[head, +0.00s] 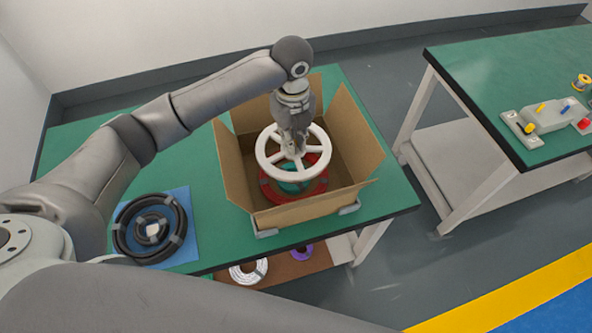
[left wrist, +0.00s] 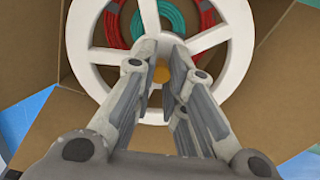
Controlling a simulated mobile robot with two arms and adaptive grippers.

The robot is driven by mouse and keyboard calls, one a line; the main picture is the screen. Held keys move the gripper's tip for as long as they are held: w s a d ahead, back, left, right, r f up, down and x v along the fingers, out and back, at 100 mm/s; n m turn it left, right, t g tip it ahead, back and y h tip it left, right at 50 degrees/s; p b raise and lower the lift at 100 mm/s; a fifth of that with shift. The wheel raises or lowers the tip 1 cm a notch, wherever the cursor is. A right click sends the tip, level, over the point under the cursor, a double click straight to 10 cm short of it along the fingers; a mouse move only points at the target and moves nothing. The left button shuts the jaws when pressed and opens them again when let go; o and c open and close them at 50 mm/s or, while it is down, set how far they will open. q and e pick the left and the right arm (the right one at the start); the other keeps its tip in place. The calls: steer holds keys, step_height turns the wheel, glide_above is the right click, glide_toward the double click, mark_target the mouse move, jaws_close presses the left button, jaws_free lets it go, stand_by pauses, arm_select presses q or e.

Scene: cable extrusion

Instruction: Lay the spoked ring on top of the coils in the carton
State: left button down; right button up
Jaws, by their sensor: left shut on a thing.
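The white spoked ring (head: 262,157) hangs over the open carton (head: 310,207). My left gripper (head: 293,151) points down and is shut on the ring near its hub. In the left wrist view the fingers (left wrist: 160,48) reach the middle of the ring (left wrist: 78,42), whose rim surrounds them. A red coil (head: 321,183) and a green coil (head: 290,187) inside it lie in the carton below the ring. They also show between the spokes. The ring looks apart from the coils, but the exact gap is hard to tell. My right gripper is out of view.
The carton's flaps stand open on the green table (head: 390,197). Black coils (head: 122,236) lie on a blue mat (head: 185,252) left of it. White (head: 238,275) and purple (head: 301,252) coils are on the lower shelf. A second table (head: 490,75) with a fixture stands at right.

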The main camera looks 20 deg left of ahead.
arm_select(q)
step_height(320, 180, down, 10)
steer(key=shift+p, duration=0.75)
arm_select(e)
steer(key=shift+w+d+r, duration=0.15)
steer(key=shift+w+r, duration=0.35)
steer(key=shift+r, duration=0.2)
arm_select(q)
steer(key=shift+f, duration=0.6)
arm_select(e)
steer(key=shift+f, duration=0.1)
arm_select(q)
steer(key=c, duration=1.5)
jaws_free()
